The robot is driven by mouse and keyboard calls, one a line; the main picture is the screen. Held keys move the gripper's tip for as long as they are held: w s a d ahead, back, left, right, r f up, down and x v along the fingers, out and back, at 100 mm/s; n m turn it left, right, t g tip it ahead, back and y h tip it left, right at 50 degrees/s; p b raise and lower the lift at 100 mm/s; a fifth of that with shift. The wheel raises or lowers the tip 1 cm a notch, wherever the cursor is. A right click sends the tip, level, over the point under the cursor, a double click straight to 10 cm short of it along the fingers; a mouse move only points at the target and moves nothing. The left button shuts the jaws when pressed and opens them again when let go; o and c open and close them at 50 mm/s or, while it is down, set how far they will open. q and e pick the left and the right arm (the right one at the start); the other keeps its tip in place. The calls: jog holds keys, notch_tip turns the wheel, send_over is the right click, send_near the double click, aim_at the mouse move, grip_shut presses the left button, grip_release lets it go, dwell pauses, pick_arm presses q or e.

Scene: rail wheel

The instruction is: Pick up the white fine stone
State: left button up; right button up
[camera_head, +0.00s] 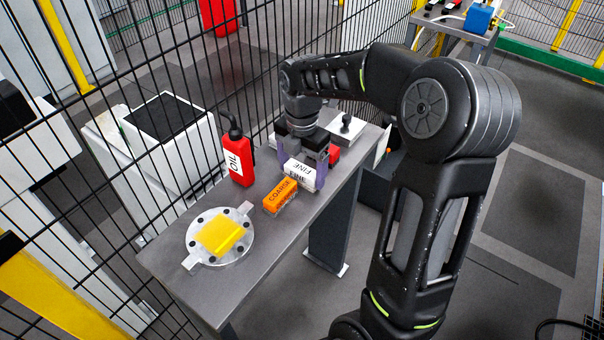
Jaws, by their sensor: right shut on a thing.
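The white fine stone (298,172) is a small white block with the word FINE on it. It is near the middle of the grey table. My right gripper (304,178) comes down over it from above, with its purple fingers on either side, shut on the stone. Whether the stone touches the table or is slightly raised, I cannot tell. My left gripper is not in view.
An orange COARSE stone (280,196) lies close beside the white one. A red oil bottle (238,160) stands left of them. A round metal plate with a yellow cloth (222,235) lies at the near end of the table (222,290). A wire fence runs behind.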

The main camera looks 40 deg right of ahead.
aim_at(302, 168)
jog(key=c, duration=0.4)
jog(key=shift+o, duration=0.2)
notch_tip(302, 168, up, 10)
jog(key=shift+r, duration=0.1)
dwell(0.6)
